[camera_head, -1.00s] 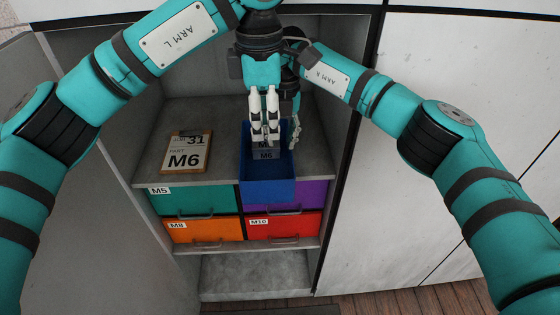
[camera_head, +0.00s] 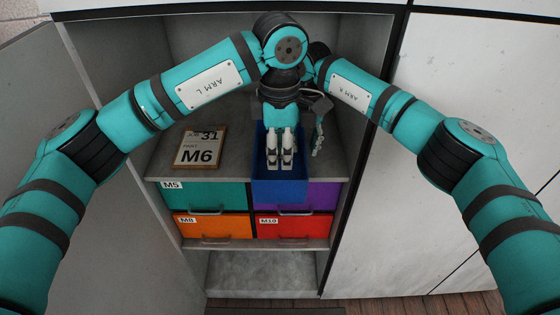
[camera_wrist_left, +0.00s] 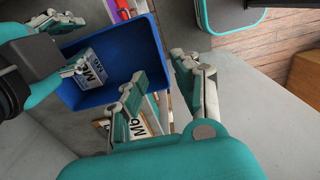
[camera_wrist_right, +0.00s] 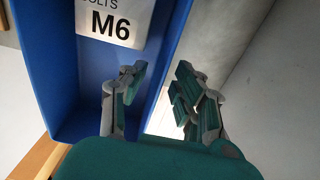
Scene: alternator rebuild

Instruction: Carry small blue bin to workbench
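The small blue bin (camera_head: 280,190) sits at the front edge of the cabinet shelf, upright and open at the top. Its M6 label shows inside in the right wrist view (camera_wrist_right: 60,75). My left gripper (camera_head: 281,163) is above the bin near its front wall. In the left wrist view its fingers are apart (camera_wrist_left: 165,88), one over the bin and one outside the near rim. My right gripper (camera_head: 318,142) is at the bin's right side. In the right wrist view its fingers are apart, with the side wall's rim between them. Finger contact cannot be told.
An M6 card on a board (camera_head: 200,148) lies left of the bin on the shelf (camera_head: 228,157). Teal (camera_head: 205,195), purple (camera_head: 322,195), orange (camera_head: 210,227) and red (camera_head: 295,227) drawers are below. Cabinet side walls stand close on both sides. The workbench cannot be identified.

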